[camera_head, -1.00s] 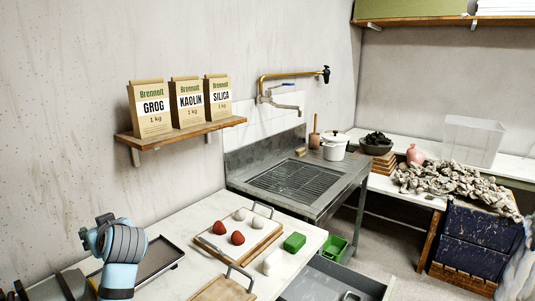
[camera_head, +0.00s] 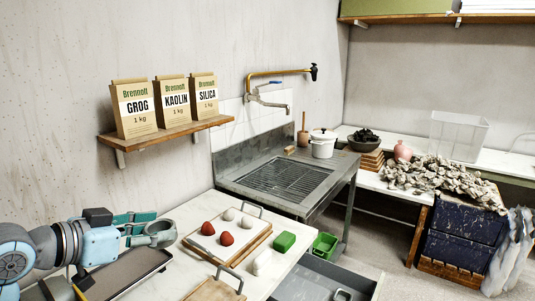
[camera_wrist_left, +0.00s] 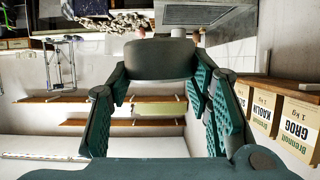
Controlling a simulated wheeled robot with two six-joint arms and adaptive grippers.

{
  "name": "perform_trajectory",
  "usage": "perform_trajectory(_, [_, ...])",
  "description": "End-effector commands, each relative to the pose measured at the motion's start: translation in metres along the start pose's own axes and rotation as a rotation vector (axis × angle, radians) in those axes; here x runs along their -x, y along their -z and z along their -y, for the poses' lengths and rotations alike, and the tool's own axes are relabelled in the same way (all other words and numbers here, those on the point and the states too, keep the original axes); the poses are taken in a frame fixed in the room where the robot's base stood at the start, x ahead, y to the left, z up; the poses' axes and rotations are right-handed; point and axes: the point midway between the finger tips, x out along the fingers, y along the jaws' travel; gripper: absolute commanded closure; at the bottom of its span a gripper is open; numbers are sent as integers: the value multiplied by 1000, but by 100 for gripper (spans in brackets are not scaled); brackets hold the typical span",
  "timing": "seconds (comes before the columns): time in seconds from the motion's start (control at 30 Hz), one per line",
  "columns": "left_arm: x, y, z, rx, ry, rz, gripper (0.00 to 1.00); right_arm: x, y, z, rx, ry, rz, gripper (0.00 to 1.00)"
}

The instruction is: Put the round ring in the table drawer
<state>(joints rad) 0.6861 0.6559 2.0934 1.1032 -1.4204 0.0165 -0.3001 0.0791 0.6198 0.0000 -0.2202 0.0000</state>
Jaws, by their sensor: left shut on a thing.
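The round ring (camera_head: 163,233) is dark grey-green and held at the tips of my left gripper (camera_head: 143,229), above the left part of the white table. In the left wrist view the ring (camera_wrist_left: 160,58) sits between the teal-padded fingers (camera_wrist_left: 160,85) and blocks part of the view beyond. My left gripper is shut on it. The table drawer (camera_head: 318,283) is grey and pulled open at the table's right side, at the bottom of the head view. It lies to the right of and lower than the ring. My right gripper is not in view.
A dark tray (camera_head: 125,275) lies below the gripper.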

Motion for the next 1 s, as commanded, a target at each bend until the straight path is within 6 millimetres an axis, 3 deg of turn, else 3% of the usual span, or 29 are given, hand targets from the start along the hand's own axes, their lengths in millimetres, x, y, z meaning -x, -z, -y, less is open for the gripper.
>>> perform_trajectory(0.1, [18,-32,-46,-64,-150,12,92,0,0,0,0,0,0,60])
perform_trajectory(0.2, [30,-62,-80,-96,-244,12,92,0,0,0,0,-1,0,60])
perform_trajectory(0.33, [37,-98,-104,-117,-305,12,92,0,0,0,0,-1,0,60])
perform_trajectory(0.6, [42,-154,-115,-132,-340,6,92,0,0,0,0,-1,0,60])
perform_trajectory(1.0, [42,-162,-116,-135,-338,-3,92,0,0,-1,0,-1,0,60])
